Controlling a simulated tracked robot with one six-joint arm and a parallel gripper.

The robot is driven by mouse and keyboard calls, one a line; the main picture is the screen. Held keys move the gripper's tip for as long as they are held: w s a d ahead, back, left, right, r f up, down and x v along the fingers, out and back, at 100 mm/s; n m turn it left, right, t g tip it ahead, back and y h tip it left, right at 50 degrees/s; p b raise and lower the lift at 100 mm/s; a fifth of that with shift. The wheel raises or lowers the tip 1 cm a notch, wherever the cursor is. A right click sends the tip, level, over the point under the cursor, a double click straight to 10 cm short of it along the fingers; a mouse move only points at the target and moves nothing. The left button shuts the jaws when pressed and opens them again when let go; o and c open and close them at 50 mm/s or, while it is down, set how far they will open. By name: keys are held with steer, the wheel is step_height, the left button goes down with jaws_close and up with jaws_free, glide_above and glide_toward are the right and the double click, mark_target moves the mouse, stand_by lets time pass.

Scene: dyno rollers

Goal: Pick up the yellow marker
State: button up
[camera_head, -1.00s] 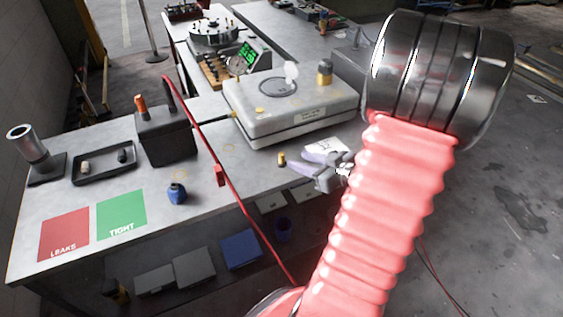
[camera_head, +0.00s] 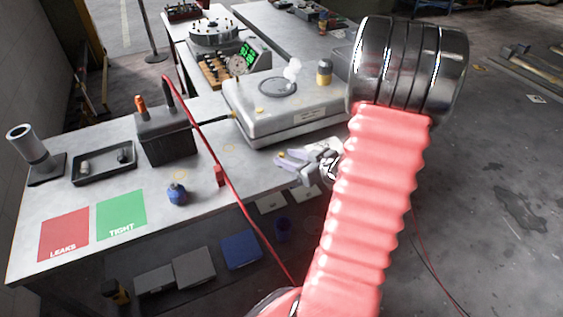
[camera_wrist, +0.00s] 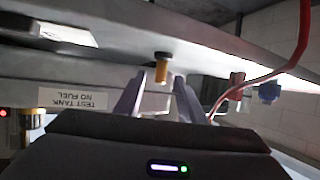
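A small yellow cylinder with a dark end, which I take for the yellow marker (camera_wrist: 162,70), stands on the bench. In the wrist view, which is upside down, it lies between the fingertips with a gap on each side. In the head view, a bit of the yellow marker (camera_head: 281,155) shows by the fingers; the rest is hidden. My gripper (camera_head: 279,163) is open over the bench's front part, its fingers pointing left. Its two pale purple fingers (camera_wrist: 160,80) also show in the wrist view.
The white test tank (camera_head: 285,125) stands just behind my gripper. A red cable (camera_head: 205,140) runs down across the bench to the left. The bench's front edge is below the gripper.

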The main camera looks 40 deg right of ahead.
mark_target(282, 154)
steer(key=shift+x, duration=1.7)
steer(key=shift+c, duration=0.5)
jaws_close()
